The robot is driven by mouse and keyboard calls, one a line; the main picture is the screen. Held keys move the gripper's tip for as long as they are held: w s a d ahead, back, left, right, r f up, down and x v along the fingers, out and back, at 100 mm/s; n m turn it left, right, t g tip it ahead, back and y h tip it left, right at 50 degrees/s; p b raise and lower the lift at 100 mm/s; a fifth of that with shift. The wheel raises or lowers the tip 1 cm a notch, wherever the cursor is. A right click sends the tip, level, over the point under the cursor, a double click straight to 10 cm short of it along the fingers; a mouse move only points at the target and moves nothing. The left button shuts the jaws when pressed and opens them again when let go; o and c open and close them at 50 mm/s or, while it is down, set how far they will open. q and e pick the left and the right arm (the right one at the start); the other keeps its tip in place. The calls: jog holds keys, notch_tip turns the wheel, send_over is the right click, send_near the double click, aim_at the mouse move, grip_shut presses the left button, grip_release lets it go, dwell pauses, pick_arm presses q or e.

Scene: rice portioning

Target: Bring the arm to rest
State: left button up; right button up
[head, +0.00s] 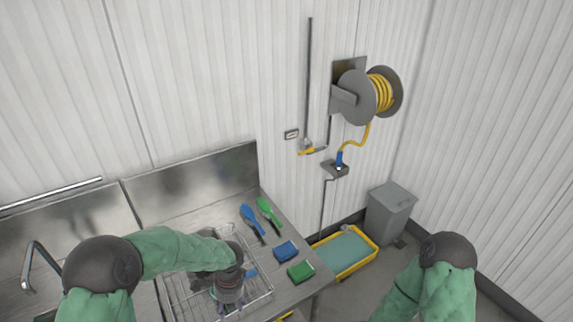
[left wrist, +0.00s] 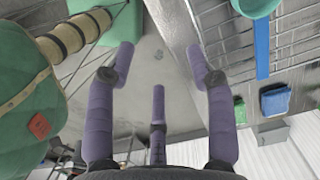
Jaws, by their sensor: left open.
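My left gripper (head: 229,299) hangs over the wire rack (head: 262,293) on the steel counter in the head view, fingers pointing down. In the left wrist view my left gripper (left wrist: 160,68) shows several purple fingers spread apart with nothing between them. My left arm, in a green sleeve, reaches in from the lower left and bends at a dark joint. My right arm shows at the lower right of the head view. Its gripper is out of the picture. I cannot tell whether the left fingers touch the rack.
Right of the rack lie a blue brush (head: 251,219), a green brush (head: 267,212), a blue sponge (head: 286,251) and a green sponge (head: 301,271). A yellow tub (head: 371,254) and grey bin (head: 389,214) stand beyond the counter. A faucet (head: 38,256) rises at left.

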pick_arm(q)
jog(key=s+d+f+n+h+b, duration=0.1)
jog(key=s+d+f+n+b, duration=0.1)
jog(key=s+f+n+b, duration=0.2)
jog(key=s+d+f+n+h+b, duration=0.2)
jog(key=s+f+n+b, duration=0.3)
jog(key=f, duration=1.5)
jog(key=s+d+f+n+t+h+b, duration=0.1)
jog(key=s+d+f+n+h+b, duration=0.1)
jog(key=s+f+b, duration=0.5)
notch_tip(320, 180, down, 5)
jog(key=d+n+b, duration=0.1)
jog(key=n+b, duration=0.1)
jog(key=b, duration=0.2)
jog(key=shift+d+f+n+b, duration=0.15)
jog(key=shift+d+n+b, duration=0.15)
jog(key=shift+b, duration=0.05)
pick_arm(e)
notch_tip(320, 180, down, 21)
jog(key=shift+w, duration=0.3)
jog(key=shift+f, duration=0.1)
